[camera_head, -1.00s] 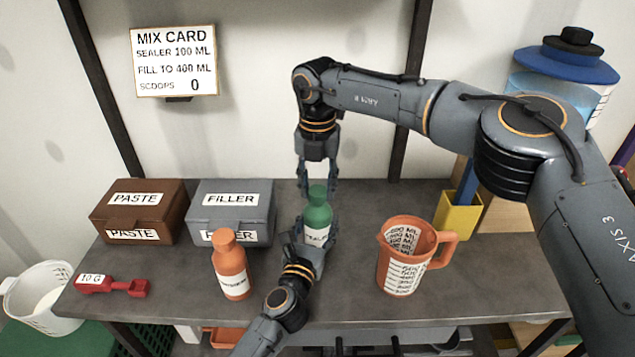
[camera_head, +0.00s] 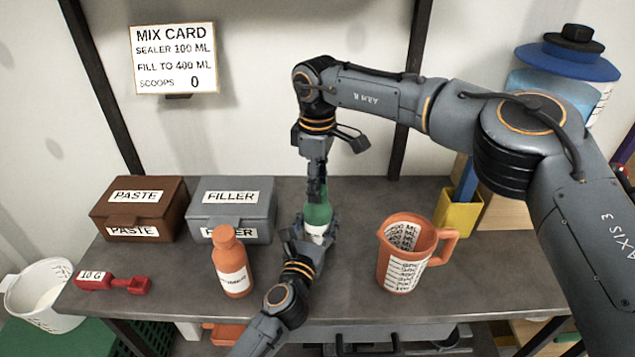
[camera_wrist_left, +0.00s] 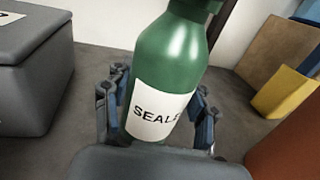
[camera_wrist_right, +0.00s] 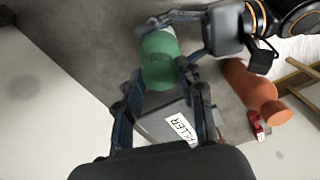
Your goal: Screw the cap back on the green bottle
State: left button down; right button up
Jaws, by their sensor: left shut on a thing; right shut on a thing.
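The green bottle (camera_head: 318,214) stands upright on the table near its middle. Its white label reads "SEAL..." in the left wrist view (camera_wrist_left: 170,60). My left gripper (camera_head: 314,232) is shut around the bottle's body from the front, a finger on each side. My right gripper (camera_head: 317,188) points straight down over the bottle and is shut on its green cap (camera_wrist_right: 158,72), at the top of the neck. In the head view the fingers largely hide the cap, so I cannot tell how it sits on the thread.
An orange bottle (camera_head: 232,266) stands left of my left gripper. An orange measuring jug (camera_head: 402,262) stands to the right. The brown paste box (camera_head: 140,208) and grey filler box (camera_head: 232,205) are at the back left.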

jog(key=m, duration=0.4)
jog(key=o, duration=0.7)
jog(key=shift+o, duration=0.2)
jog(key=shift+r, duration=2.25)
jog(key=shift+c, duration=0.5)
